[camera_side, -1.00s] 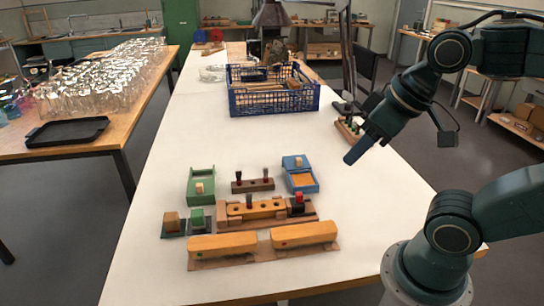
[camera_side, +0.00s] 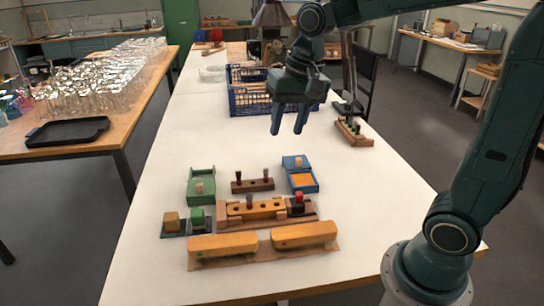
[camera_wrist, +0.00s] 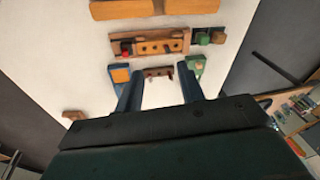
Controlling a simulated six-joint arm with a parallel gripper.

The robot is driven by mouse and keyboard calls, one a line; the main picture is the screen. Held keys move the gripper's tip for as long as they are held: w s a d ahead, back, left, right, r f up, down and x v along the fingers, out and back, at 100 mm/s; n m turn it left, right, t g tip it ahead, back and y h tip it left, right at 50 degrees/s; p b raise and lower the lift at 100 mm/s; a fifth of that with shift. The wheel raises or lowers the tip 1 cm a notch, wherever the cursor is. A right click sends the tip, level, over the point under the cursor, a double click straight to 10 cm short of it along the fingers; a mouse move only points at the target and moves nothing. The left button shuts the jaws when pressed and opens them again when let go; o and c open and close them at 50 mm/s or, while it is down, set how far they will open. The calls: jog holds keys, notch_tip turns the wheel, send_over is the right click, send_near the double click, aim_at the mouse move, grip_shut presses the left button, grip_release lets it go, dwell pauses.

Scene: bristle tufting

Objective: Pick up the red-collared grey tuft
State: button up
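My gripper (camera_side: 287,130) is open and empty. It points down above the white table, in front of the blue crate. In the wrist view its two blue fingers frame a small dark brown rack (camera_wrist: 158,73), with clear space between the fingertips. In the side view the brown rack (camera_side: 252,187) stands on the table with upright dark reddish tufts (camera_side: 265,174) in it. A dark tuft (camera_side: 249,201) also stands in the yellow holed block (camera_side: 265,211). The tufts are too small for me to tell which has grey bristles and a red collar.
A green tray (camera_side: 201,194) and a blue tray (camera_side: 303,187) flank the rack. Two long orange blocks (camera_side: 222,245) lie at the front. A blue crate (camera_side: 275,103) and another wooden rack (camera_side: 348,137) stand farther back.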

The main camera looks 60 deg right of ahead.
jog(key=w+d+f+m+g, duration=0.25)
jog(key=w+f, duration=0.25)
jog(key=w, duration=0.3)
jog(key=m+y, duration=0.1)
jog(key=m, duration=0.4)
send_over(249, 194)
jog(key=d, duration=0.2)
notch_tip(249, 194, down, 9)
jog(key=shift+w+r+g, duration=0.15)
jog(key=shift+w+g, duration=0.25)
jog(key=shift+g, duration=0.05)
jog(key=shift+n, duration=0.25)
jog(key=shift+s+a+f, duration=0.1)
jog(key=shift+a+f, duration=0.1)
jog(key=shift+f, duration=1.2)
jog(key=shift+s+a+f, duration=0.1)
jog(key=shift+a+f, duration=0.15)
jog(key=shift+f, duration=1.2)
jog(key=shift+s+a+f, duration=0.1)
jog(key=shift+a+f, duration=0.1)
jog(key=shift+f, duration=1.2)
jog(key=shift+f, duration=0.1)
jog(key=shift+s+a+f, duration=0.1)
jog(key=shift+a+f, duration=0.1)
jog(key=shift+f, duration=1.05)
jog(key=shift+a+f, duration=0.2)
jog(key=shift+f, duration=1)
grip_shut()
